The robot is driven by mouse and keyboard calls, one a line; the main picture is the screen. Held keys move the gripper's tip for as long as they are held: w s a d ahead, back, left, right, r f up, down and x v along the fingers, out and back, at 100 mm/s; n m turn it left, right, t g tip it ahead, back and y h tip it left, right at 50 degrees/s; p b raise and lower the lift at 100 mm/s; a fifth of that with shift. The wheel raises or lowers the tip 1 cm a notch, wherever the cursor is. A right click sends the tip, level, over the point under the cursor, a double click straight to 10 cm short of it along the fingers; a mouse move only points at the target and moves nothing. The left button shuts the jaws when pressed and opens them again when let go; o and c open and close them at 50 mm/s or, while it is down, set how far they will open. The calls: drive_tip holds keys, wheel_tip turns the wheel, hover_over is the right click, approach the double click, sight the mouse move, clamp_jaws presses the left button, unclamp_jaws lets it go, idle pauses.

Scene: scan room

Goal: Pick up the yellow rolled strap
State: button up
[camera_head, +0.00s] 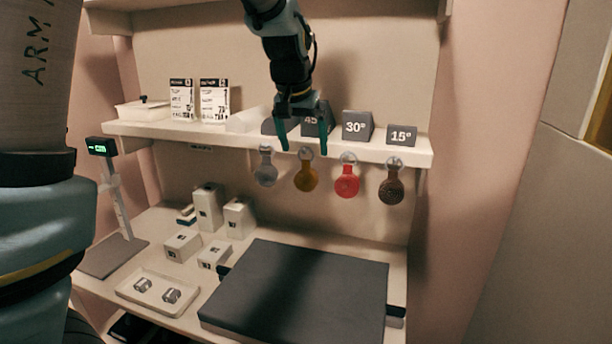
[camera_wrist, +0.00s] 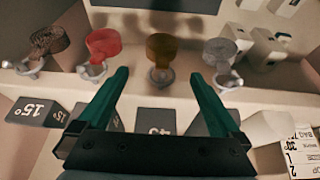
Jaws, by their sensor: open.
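The yellow rolled strap (camera_head: 306,179) hangs from a clear hook under the front edge of the shelf, between a grey one and a red one. In the wrist view the yellow rolled strap (camera_wrist: 161,48) looks dark mustard and lies beyond the fingertips, roughly centred between them. My gripper (camera_head: 303,143) is open and empty, pointing down in front of the shelf edge and above the strap. Its two green fingers also show in the wrist view (camera_wrist: 158,76), apart from the strap.
The grey (camera_head: 265,173), red (camera_head: 347,181) and brown (camera_head: 391,190) rolled straps hang close by. Angle-marked wedges, including the 30° wedge (camera_head: 356,126), stand on the shelf (camera_head: 240,138) behind the fingers. A dark pad (camera_head: 300,290) lies on the counter below.

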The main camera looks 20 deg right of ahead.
sight(305, 163)
drive_tip(key=shift+p+x, duration=1.45)
drive_tip(key=shift+x, duration=2.35)
drive_tip(key=shift+a, duration=0.1)
drive_tip(key=c, duration=1.3)
